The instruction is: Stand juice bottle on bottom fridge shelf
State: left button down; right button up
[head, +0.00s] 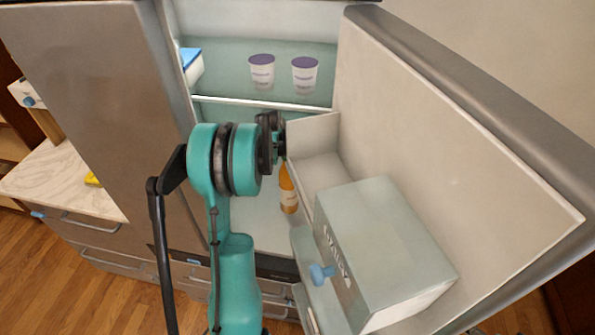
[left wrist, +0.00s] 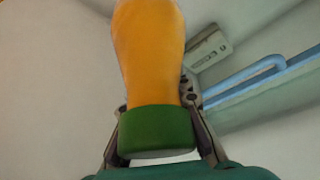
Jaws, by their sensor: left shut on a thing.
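The juice bottle (head: 288,190), orange with a pale label, shows in the head view low inside the open fridge, beside the door bins. It looks roughly upright there, but my arm hides its upper part. In the left wrist view the orange bottle (left wrist: 150,50) has a green cap facing the camera. My left gripper (left wrist: 160,125) is shut on it, one finger on each side near the cap. In the head view the fingertips are hidden behind my wrist. The bottom fridge shelf (head: 258,216) is a pale surface around the bottle; I cannot tell whether the bottle's base touches it.
Two white cups with purple lids (head: 262,72) stand on the upper shelf (head: 285,104). The open fridge door (head: 450,130) is at right, its bin holding a large grey-green box (head: 385,240). The left fridge door (head: 95,90) and a marble counter (head: 60,180) are at left.

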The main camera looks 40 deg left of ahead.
pick_arm(q)
notch_tip(320, 180, down, 6)
jog(key=w+a, duration=0.1)
jog(key=w, duration=0.1)
jog(key=shift+w+a+r, duration=0.15)
jog(key=shift+a+r, duration=0.05)
jog(key=shift+a, duration=0.05)
jog(key=shift+b, duration=0.35)
jog(key=c, duration=1.8)
grip_release()
jog(key=shift+f, duration=0.15)
jog(key=shift+c, duration=0.2)
jog(key=o, duration=0.4)
jog(key=shift+o, duration=0.2)
